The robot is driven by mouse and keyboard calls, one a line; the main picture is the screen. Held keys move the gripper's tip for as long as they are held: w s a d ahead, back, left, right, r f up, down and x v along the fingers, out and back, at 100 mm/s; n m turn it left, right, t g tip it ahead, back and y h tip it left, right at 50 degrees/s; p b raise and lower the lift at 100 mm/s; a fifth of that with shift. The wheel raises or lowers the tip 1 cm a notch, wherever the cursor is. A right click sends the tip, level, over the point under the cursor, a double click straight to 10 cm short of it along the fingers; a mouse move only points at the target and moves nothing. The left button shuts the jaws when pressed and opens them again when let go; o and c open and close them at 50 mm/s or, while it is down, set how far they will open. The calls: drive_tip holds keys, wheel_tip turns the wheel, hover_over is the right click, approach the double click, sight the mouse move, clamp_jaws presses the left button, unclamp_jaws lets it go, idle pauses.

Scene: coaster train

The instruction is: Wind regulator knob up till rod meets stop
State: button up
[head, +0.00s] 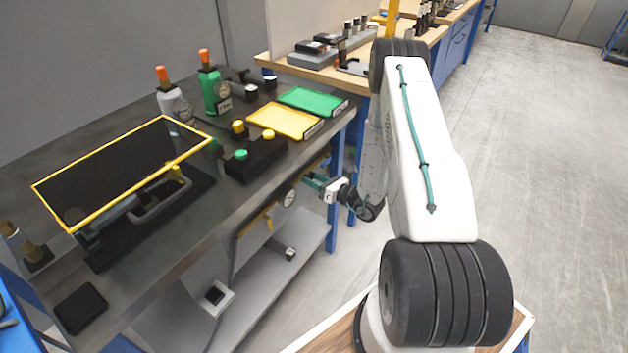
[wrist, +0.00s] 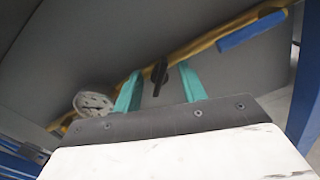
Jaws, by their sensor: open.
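My gripper (head: 313,183) reaches under the front edge of the dark bench in the head view. In the wrist view its two teal fingers (wrist: 158,82) are open. A small dark knob (wrist: 159,76) with a narrow handle shows in the gap between the fingers, on a yellow pipe (wrist: 215,37). I cannot tell whether it is between the tips or just beyond them. A round pale gauge (wrist: 93,102) sits left of the fingers, and it also shows in the head view (head: 288,197). I cannot make out the rod or the stop.
The dark bench top (head: 235,215) lies above my gripper. A grey lower shelf (head: 305,235) is below it. A blue bench leg (head: 334,222) stands close by the gripper. A blue bar (wrist: 251,33) shows at upper right in the wrist view. The floor at right is clear.

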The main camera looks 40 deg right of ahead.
drive_tip(key=v, duration=0.7)
drive_tip(key=shift+s+d, duration=0.15)
drive_tip(key=shift+s, duration=0.2)
